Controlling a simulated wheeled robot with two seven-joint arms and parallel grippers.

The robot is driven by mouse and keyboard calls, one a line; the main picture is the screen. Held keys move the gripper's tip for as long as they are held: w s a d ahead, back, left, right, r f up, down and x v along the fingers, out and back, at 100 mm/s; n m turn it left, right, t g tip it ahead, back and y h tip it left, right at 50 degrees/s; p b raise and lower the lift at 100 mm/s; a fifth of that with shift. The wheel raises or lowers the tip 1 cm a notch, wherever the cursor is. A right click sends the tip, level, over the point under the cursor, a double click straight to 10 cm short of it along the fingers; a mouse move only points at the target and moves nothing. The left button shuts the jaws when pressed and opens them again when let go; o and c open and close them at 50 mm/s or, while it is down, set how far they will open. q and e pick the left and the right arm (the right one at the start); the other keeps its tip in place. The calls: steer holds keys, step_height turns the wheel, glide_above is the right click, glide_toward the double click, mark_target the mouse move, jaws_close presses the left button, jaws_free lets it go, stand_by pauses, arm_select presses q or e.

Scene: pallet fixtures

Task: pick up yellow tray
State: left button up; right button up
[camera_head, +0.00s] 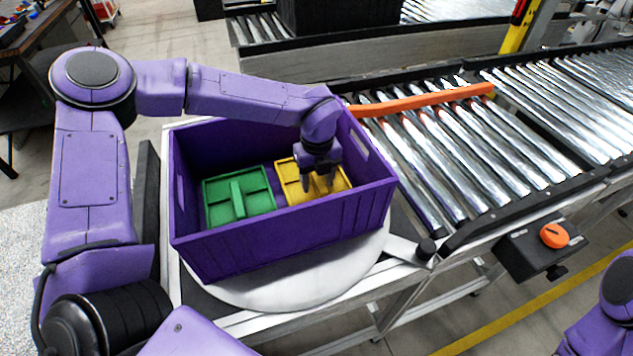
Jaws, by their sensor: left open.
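The yellow tray (291,191) lies inside a purple crate (290,238), in its right half. A green tray (258,203) with dividers lies to its left in the same crate. My left gripper (318,187) reaches down into the crate from above, with its fingers open and pointing down over the middle of the yellow tray. The gripper hides part of the tray, and I cannot tell whether the fingers touch it. My right gripper is out of the picture; only a bit of my right arm shows at the lower right.
The crate stands on a round grey plate (290,286). A roller conveyor (460,155) runs off to the right, with an orange bar (425,101) across it. A control box with an orange button (553,236) hangs on its near side. The crate walls surround the gripper closely.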

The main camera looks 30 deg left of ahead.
arm_select(q)
steer(key=shift+w+f, duration=0.1)
steer(key=shift+f, duration=0.35)
jaws_close()
